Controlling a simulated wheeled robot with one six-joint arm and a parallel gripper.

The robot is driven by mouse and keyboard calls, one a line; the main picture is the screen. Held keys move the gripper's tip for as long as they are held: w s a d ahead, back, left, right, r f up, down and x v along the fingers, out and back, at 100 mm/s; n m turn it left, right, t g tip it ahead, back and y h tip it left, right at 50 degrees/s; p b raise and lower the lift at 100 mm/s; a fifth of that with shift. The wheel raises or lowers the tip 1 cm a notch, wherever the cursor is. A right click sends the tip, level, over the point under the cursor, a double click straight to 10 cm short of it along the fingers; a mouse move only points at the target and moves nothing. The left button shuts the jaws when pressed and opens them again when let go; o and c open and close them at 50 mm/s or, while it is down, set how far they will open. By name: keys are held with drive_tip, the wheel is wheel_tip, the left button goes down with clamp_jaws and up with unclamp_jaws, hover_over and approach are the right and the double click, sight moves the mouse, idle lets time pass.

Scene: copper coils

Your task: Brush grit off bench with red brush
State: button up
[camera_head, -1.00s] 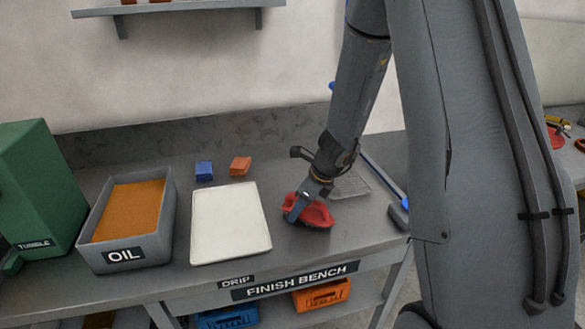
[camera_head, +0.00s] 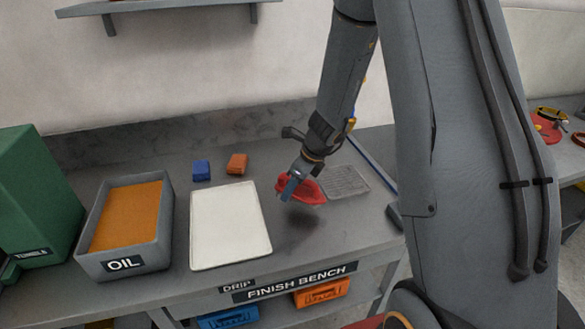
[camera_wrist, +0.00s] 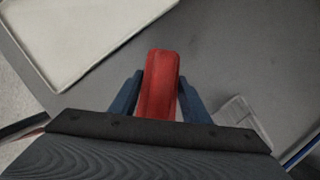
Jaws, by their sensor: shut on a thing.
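The red brush (camera_head: 309,191) is in my gripper (camera_head: 291,186), held above the bench (camera_head: 335,235) to the right of the white drip tray. A dark soft patch lies on the bench below it; I cannot tell whether it is shadow or grit. In the wrist view, the blue fingers of my gripper (camera_wrist: 160,88) flank the red brush (camera_wrist: 160,68), which points away from the wrist. The brush's underside is hidden. No separate grit grains can be made out.
The white tray (camera_head: 230,225) lies left of the brush, with the oil bin (camera_head: 161,238) beyond it. A blue block (camera_head: 201,170) and an orange block (camera_head: 237,164) sit behind the tray.

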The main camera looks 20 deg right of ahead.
drive_tip(key=shift+w+r+p, duration=0.1)
drive_tip(key=shift+r+p, duration=0.25)
drive_tip(key=shift+r, duration=0.15)
wheel_tip(320, 180, up, 4)
drive_tip(key=p, duration=0.4)
drive_tip(key=shift+r+p, duration=0.15)
drive_tip(key=shift+p, duration=0.25)
